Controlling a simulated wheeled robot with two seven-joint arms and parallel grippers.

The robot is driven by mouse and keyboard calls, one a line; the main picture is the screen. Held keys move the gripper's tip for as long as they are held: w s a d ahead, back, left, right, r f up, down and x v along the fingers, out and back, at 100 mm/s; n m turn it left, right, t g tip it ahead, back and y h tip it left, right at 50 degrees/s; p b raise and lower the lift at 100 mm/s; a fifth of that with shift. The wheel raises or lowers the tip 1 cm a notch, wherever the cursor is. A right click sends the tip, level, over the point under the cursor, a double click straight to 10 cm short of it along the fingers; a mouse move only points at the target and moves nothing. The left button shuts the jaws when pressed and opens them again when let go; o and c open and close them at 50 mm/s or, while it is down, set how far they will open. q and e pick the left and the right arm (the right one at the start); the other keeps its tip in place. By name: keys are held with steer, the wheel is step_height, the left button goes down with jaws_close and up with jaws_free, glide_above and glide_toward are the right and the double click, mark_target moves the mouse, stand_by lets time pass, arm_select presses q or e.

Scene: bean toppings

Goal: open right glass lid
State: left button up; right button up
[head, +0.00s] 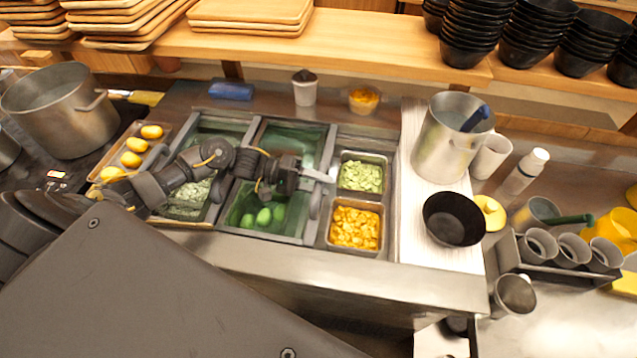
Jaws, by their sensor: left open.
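The right glass lid (291,143) is a green-tinted pane in a grey metal frame, in the middle of the counter. Green round pieces (264,215) show in the near part of its bin. The left glass lid (211,131) is beside it, with pale chopped food showing below it. My left arm reaches across both from the left. My left gripper (318,187) is open at the right edge of the right lid's frame, pointing right. I cannot tell whether it touches the frame. The arm hides the middle of both bins. My right gripper is not in view.
Right of the lids are open trays of sliced green topping (361,176) and orange cubes (355,227). A white board holds a metal pot (446,140) and a black bowl (453,219). A large pot (62,110) stands at left. A wooden shelf (350,47) runs along the back.

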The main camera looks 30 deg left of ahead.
arm_select(q)
steer(key=shift+a, duration=0.1)
steer(key=shift+s+a, duration=0.1)
steer(key=shift+a, duration=0.25)
steer(key=b+v, duration=0.3)
steer(key=v, duration=0.5)
steer(key=shift+s+a, duration=0.2)
steer(key=shift+a, duration=0.15)
steer(key=shift+s+a+r, duration=0.1)
steer(key=shift+a+r, duration=0.15)
steer(key=shift+a, duration=0.2)
steer(key=shift+r, duration=0.1)
